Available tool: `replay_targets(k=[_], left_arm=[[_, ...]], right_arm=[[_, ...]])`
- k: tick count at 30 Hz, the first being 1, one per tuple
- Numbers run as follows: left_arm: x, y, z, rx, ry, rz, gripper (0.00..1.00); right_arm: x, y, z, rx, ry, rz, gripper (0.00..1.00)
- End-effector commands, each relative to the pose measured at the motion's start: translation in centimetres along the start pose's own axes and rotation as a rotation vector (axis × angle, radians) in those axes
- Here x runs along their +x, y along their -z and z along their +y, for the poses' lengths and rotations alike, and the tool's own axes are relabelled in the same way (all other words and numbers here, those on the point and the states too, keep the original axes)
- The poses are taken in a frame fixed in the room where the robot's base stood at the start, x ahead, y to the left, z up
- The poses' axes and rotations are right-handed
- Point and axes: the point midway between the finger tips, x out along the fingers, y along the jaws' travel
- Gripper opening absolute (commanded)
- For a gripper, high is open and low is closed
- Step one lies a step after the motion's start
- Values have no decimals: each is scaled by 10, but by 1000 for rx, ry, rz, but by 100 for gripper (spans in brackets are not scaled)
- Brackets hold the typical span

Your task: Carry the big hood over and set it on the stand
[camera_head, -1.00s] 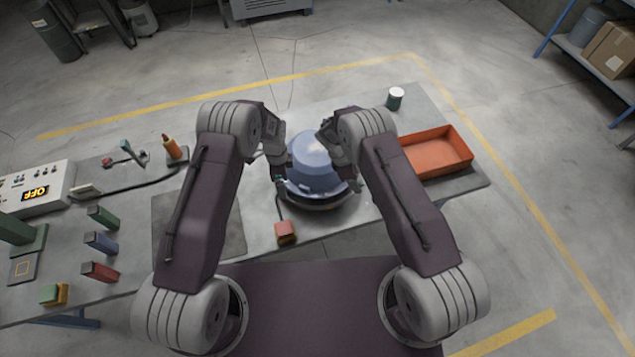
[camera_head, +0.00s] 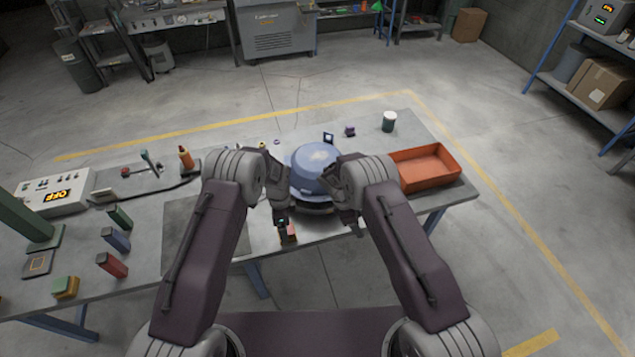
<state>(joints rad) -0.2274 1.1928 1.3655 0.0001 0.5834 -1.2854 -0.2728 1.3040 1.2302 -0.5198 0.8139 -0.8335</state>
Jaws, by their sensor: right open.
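The big hood (camera_head: 313,165) is a blue dome with a rim, in the middle of the table. It rests upright over a dark round base (camera_head: 314,209), which I take to be the stand; the arms and the hood hide much of it. My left gripper (camera_head: 283,222) hangs at the hood's left front, low beside the base, and its jaws are too small to read. My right gripper (camera_head: 352,220) is open at the hood's right front, apart from the dome. Neither gripper visibly holds the hood.
An orange tray (camera_head: 430,167) and a white-topped jar (camera_head: 389,122) stand to the right. A small red block (camera_head: 288,235) lies by the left gripper.

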Motion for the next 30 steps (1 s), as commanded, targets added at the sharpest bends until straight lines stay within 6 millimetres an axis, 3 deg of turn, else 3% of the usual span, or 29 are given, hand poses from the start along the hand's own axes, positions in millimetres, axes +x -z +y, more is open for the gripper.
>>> replay_targets(k=[9,13,18,30], left_arm=[[0,0,0,0,0,0,87],[0,0,0,0,0,0,87],[0,0,0,0,0,0,87],[0,0,0,0,0,0,87]], right_arm=[[-79,-1,-5,2,-10,2,62],[-103,-1,-8,2,-9,1,62],[-116,-2,-10,2,-7,0,62],[-117,-2,-10,2,-7,0,62]])
